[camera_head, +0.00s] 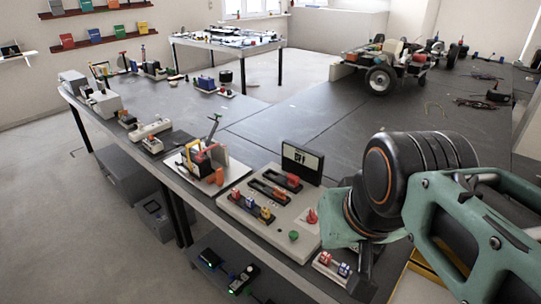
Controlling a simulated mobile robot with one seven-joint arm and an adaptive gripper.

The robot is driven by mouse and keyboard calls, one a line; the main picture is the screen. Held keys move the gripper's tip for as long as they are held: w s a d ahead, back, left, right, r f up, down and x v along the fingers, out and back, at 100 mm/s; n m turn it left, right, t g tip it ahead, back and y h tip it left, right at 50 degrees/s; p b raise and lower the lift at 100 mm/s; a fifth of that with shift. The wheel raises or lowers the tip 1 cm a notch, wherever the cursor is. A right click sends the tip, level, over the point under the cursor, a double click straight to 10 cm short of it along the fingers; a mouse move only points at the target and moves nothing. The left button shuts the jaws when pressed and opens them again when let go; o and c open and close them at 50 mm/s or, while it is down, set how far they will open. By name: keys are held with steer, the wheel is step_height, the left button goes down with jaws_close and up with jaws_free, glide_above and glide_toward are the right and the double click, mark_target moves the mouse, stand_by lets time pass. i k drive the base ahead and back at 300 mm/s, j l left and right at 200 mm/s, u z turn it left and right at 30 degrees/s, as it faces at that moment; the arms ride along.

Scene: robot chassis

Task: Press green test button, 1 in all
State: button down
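A green round button (294,236) sits near the front right corner of a light grey control panel (262,232) on the dark workbench. A red knob (311,216) stands to the right of and behind the green button on the same panel. My arm comes in from the right, and its dark end, which I take for my gripper (363,272), points down to the right of the panel, apart from the green button. Its fingers are mostly hidden behind my own arm links, so I cannot tell if they are open or shut.
The panel also carries slotted sliders and several red and blue knobs (266,213). A black display (301,161) stands at its back. A small block with red and blue knobs (332,264) lies near my gripper. A tool stand (205,165) is left of the panel. A wheeled rover (386,66) stands behind.

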mark_target(293, 235)
steer(key=i+j+z, duration=0.1)
steer(key=j, duration=0.2)
steer(key=i+j+z, duration=0.2)
steer(key=j, duration=0.4)
steer(key=i+j+z, duration=0.1)
steer(key=i+j, duration=0.15)
steer(key=k+j+u, duration=0.25)
steer(key=k+j, duration=0.15)
steer(key=k, duration=0.5)
steer(key=i+l+z, duration=0.1)
steer(key=i, duration=0.35)
steer(key=i+l+z, duration=0.15)
steer(key=i, duration=0.3)
